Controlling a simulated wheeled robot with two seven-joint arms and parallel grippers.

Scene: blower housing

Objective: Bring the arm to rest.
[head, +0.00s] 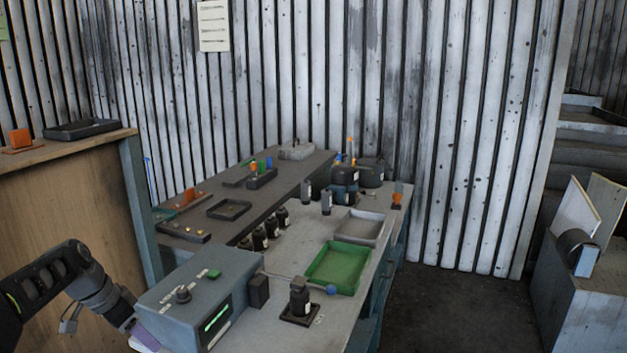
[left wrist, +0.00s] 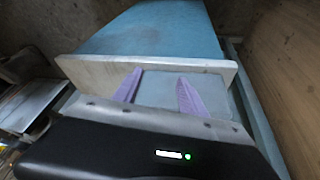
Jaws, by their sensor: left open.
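My left arm comes in from the left edge in the head view. My left gripper (head: 144,338) is low in the picture, beside the near left side of a grey control box (head: 195,290); its purple finger shows there, partly cut off by the frame's lower edge. In the left wrist view the two purple fingers of the left gripper (left wrist: 158,92) stand apart with nothing held between them. Beyond them is a pale-edged, blue-topped surface (left wrist: 155,35); whether the fingers touch it I cannot tell. My right gripper is in neither view.
The workbench (head: 340,325) carries a green tray (head: 338,268), a grey tray (head: 360,227), a black part on a small base (head: 300,303) and several dark cylinders. A wooden-sided counter (head: 70,190) stands at left. Bare floor (head: 450,310) lies right of the bench.

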